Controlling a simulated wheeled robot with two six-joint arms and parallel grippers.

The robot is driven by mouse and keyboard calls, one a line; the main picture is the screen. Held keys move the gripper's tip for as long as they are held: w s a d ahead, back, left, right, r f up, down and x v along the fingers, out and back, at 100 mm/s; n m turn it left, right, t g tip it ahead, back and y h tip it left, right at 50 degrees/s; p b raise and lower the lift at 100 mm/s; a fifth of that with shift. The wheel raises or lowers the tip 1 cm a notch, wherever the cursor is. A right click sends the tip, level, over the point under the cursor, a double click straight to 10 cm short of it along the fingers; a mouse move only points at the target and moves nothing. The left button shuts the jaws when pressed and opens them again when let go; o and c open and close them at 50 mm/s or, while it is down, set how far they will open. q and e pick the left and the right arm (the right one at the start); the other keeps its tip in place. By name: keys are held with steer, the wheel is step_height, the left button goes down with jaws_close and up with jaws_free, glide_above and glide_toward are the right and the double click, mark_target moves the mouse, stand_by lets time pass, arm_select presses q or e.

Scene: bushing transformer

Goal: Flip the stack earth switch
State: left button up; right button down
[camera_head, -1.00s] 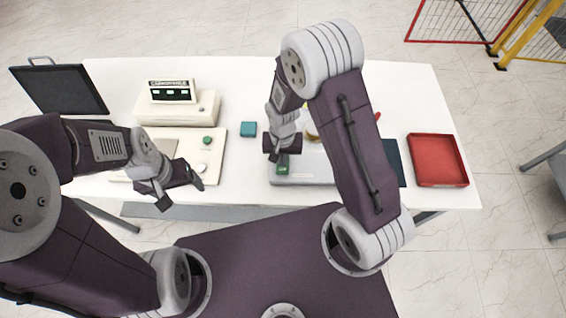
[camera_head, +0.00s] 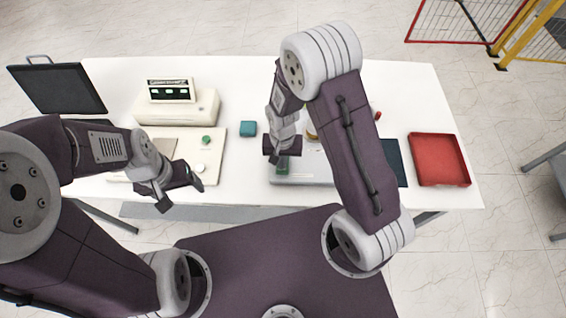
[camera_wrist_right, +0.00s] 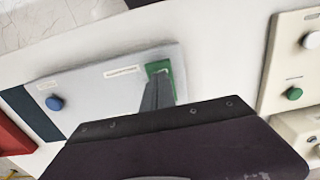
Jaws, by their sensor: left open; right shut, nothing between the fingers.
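A grey control panel (camera_head: 310,182) lies on the white table, partly hidden by my right arm. A green switch plate (camera_head: 282,168) sits at its left end; the plate also shows in the right wrist view (camera_wrist_right: 162,66), with a small label beside it too blurred to read. My right gripper (camera_head: 276,160) is shut and empty, pointing down at the green switch plate. In the right wrist view its fingers (camera_wrist_right: 158,88) cover part of the plate; I cannot tell whether they touch it. My left gripper (camera_head: 181,194) is open and empty near the front edge of the cream panel.
The grey panel has a blue button (camera_wrist_right: 55,103). A cream panel (camera_head: 216,160) with green and white buttons and a device with a display (camera_head: 170,91) stand left. A teal block (camera_head: 248,129) lies mid-table. A red tray (camera_head: 438,160) is at right, a dark screen (camera_head: 60,90) far left.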

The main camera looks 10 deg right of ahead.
steer(key=shift+f+b, duration=0.5)
steer(key=shift+f, duration=0.25)
steer(key=shift+r, duration=0.1)
step_height(320, 180, up, 7)
steer(key=p, duration=0.6)
stand_by(0.6)
